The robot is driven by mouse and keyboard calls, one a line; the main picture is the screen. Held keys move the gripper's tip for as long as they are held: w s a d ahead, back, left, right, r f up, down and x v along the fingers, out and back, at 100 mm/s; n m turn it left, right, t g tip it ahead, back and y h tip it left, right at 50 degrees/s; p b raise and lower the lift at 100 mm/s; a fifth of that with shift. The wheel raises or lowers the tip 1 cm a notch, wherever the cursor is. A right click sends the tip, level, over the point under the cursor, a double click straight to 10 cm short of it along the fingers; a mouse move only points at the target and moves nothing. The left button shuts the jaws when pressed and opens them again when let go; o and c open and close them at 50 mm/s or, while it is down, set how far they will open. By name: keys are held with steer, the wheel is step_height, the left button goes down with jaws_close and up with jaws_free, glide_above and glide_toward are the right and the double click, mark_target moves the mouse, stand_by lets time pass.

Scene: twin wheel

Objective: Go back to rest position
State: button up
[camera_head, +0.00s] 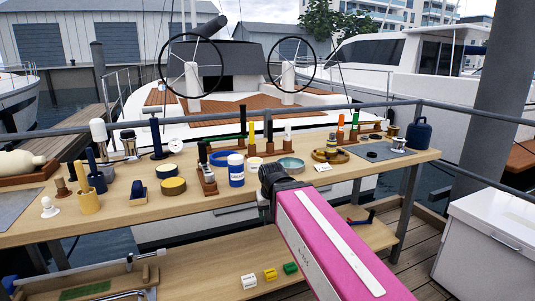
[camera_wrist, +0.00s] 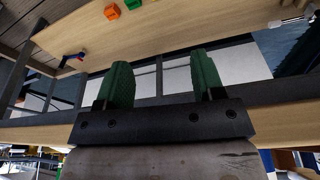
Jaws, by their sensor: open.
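My arm is pink with a white stripe and reaches toward the table from the lower right in the head view. My gripper (camera_wrist: 158,82) shows in the wrist view as two green fingers held wide apart, with nothing between them. In the head view the dark wrist end (camera_head: 280,180) is at the front edge of the wooden table (camera_head: 130,222), and the fingers cannot be made out there. The wrist view looks past the table edge to the lower shelf (camera_wrist: 200,30).
Small coloured blocks, including a green one (camera_head: 290,268), lie on the lower shelf. A white chest (camera_head: 490,240) stands right; deck beside it is clear.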

steer(key=s+d+f+m+g, duration=0.2)
steer(key=d+f, duration=1.6)
steer(key=f, duration=0.3)
steer(key=shift+s+f+g, duration=0.3)
steer(key=shift+s, duration=0.1)
